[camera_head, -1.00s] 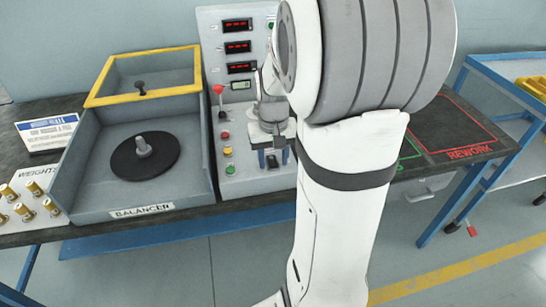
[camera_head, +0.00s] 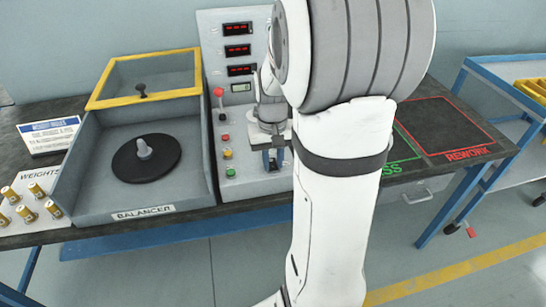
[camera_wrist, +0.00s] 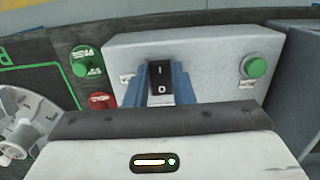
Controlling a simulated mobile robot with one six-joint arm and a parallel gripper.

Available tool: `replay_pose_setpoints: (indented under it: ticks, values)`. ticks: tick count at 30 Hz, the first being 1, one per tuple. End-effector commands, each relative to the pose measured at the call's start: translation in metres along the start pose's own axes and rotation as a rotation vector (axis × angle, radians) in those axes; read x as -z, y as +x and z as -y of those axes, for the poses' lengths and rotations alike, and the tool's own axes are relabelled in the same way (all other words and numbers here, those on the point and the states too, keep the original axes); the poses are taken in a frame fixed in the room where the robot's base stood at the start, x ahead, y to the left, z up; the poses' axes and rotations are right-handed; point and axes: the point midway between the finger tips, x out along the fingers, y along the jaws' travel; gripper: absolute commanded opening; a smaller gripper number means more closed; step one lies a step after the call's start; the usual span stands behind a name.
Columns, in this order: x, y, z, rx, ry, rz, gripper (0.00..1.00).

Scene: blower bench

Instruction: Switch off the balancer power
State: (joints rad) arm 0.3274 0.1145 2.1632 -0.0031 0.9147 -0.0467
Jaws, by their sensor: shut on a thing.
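The power switch (camera_wrist: 160,76) is a black rocker marked I and O on the grey control panel, seen in the wrist view. My gripper (camera_wrist: 162,86) has its two blue fingers shut on the rocker, one on each side. The I end is farther from my wrist and the O end nearer. Which end is pressed in is hard to tell. In the head view my gripper (camera_head: 273,160) is at the right of the panel's sloped front, and the switch is mostly hidden. The balancer (camera_head: 120,198) is left of the panel, its yellow-framed cover (camera_head: 145,74) raised.
A green button (camera_wrist: 256,67) is right of the switch; green (camera_wrist: 84,60) and red (camera_wrist: 101,101) pieces lie to its left. A red-knobbed lever (camera_head: 219,92) stands on the panel. Brass weights (camera_head: 28,203) are far left. The REWORK area (camera_head: 445,125) is empty.

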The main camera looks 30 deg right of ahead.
Motion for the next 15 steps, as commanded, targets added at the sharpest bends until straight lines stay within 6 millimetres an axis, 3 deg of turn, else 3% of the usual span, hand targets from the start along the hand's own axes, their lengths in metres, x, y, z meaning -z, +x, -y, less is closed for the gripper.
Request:
replay_pose_setpoints:
  ticks: [3,15]
  values:
    - [0.0022,-0.0073,0.0002,0.001,0.0,0.079,0.0]
    - [0.0063,-0.0033,-0.0001,0.0,0.001,0.208,0.0]
